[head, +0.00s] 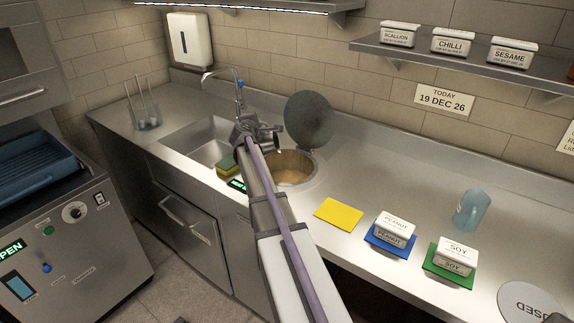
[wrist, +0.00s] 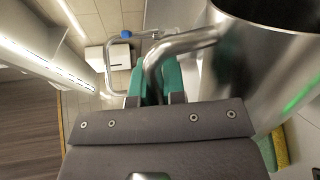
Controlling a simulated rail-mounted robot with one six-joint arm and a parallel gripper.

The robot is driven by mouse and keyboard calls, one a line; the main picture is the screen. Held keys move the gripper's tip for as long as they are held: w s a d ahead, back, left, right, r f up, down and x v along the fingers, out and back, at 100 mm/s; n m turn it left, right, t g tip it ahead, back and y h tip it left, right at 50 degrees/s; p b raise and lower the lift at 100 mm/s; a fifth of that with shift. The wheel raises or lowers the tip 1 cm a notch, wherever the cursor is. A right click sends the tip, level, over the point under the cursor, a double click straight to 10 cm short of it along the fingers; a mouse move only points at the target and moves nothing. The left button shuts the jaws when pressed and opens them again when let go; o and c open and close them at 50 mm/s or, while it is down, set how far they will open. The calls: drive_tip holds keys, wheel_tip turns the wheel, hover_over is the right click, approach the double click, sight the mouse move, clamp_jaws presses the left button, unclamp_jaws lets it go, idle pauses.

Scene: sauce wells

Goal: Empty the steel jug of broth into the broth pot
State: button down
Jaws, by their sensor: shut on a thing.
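My gripper (head: 250,129) is shut on the handle of the steel jug (head: 271,142). In the wrist view, the green fingertips (wrist: 155,83) close around the handle, and the jug (wrist: 265,70) fills the right side. In the head view the jug is above the left rear part of the broth pot (head: 293,167) and looks tilted, its dark mouth toward the right. The pot is a round well in the counter with tan contents, and its round lid (head: 309,120) stands open behind. My arm hides part of the pot's left side. I cannot see any broth in the jug or a stream.
A sink (head: 205,140) with a tap (head: 222,74) lies left of the pot. A sponge (head: 228,166) is at the sink's front right. A yellow mat (head: 339,213), the peanut tub (head: 392,228), the soy tub (head: 456,254) and a blue jug (head: 471,209) stand to the right.

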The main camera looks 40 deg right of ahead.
drive_tip(key=shift+w+a+r+n+p, duration=0.15)
drive_tip(key=shift+w+a+r+p, duration=0.15)
drive_tip(key=shift+r, duration=0.25)
drive_tip(key=shift+w+a+r+n+p, duration=0.15)
drive_tip(key=shift+w+a+r, duration=0.1)
drive_tip(key=shift+r, duration=0.25)
drive_tip(key=f+b, duration=0.1)
drive_tip(key=w+a+f+n+b, duration=0.1)
drive_tip(key=f+n+h+b, duration=0.1)
drive_tip(key=b, duration=0.1)
drive_tip(key=shift+w+a+f, duration=0.2)
drive_tip(key=shift+w+a, duration=0.05)
drive_tip(key=shift+w, duration=0.15)
drive_tip(key=w+a+f+n+h+b, duration=0.2)
drive_tip(key=w+a+n+b, duration=0.3)
drive_tip(key=n, duration=0.5)
drive_tip(key=shift+a+f+n+h+b, duration=0.3)
drive_tip(key=shift+a+f+h+b, duration=0.1)
drive_tip(key=shift+a+f+b, duration=0.25)
drive_tip(key=shift+r, duration=0.2)
